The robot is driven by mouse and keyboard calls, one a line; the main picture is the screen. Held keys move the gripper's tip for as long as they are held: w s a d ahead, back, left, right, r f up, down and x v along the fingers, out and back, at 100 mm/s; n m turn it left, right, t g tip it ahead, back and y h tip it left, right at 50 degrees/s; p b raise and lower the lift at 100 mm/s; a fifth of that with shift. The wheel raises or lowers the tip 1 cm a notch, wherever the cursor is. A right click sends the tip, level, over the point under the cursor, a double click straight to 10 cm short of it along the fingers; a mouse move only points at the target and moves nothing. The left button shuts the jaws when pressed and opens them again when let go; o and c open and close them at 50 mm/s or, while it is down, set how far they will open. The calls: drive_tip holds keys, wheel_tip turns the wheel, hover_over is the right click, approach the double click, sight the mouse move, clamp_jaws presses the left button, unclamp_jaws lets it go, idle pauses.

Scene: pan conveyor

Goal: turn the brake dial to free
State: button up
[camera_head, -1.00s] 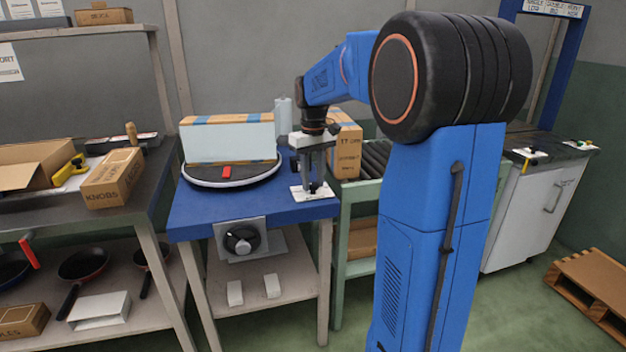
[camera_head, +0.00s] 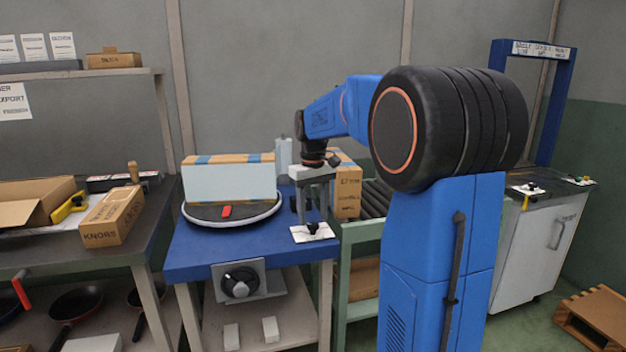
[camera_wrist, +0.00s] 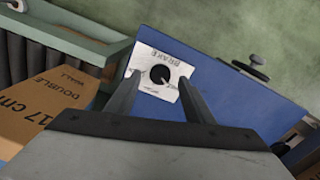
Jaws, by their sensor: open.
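The brake dial is a small black knob (camera_wrist: 159,75) on a white plate (camera_wrist: 150,88) marked BRAKE, seen in the wrist view. In the head view the plate (camera_head: 304,236) lies at the right front corner of the blue table (camera_head: 200,262), with the dial (camera_head: 313,228) on it. My gripper (camera_wrist: 155,92) is open and empty. In the wrist view its two fingers frame the dial from either side. In the head view my gripper (camera_head: 314,212) hangs pointing down above the plate. Whether the fingers touch the dial cannot be told. The plate's small lettering beside the knob is unreadable.
A turntable (camera_head: 257,215) with a red tab (camera_head: 226,211) carries a large pale box (camera_head: 232,181). A cardboard box (camera_head: 348,190) stands on the roller conveyor (camera_head: 376,199) right of my gripper. A larger black knob (camera_head: 241,283) sits on the table's front.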

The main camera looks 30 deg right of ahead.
sight(313, 224)
wheel_tip(313, 224, up, 15)
idle(0.4)
idle(0.4)
drive_tip(key=s+a+f+t, duration=0.1)
drive_tip(key=s+a+f, duration=0.4)
drive_tip(key=s, duration=0.5)
drive_tip(key=s+a+f+t, duration=0.2)
drive_tip(key=s+a+f, duration=0.3)
drive_tip(key=s+f, duration=0.5)
drive_tip(key=s+a+f+t, duration=0.1)
drive_tip(key=s+a+f, duration=0.4)
drive_tip(key=s, duration=0.5)
wheel_tip(313, 224, down, 3)
drive_tip(key=shift+s+a+r+t, duration=0.1)
drive_tip(key=shift+s+a+t, duration=0.05)
drive_tip(key=shift+a+t, duration=0.2)
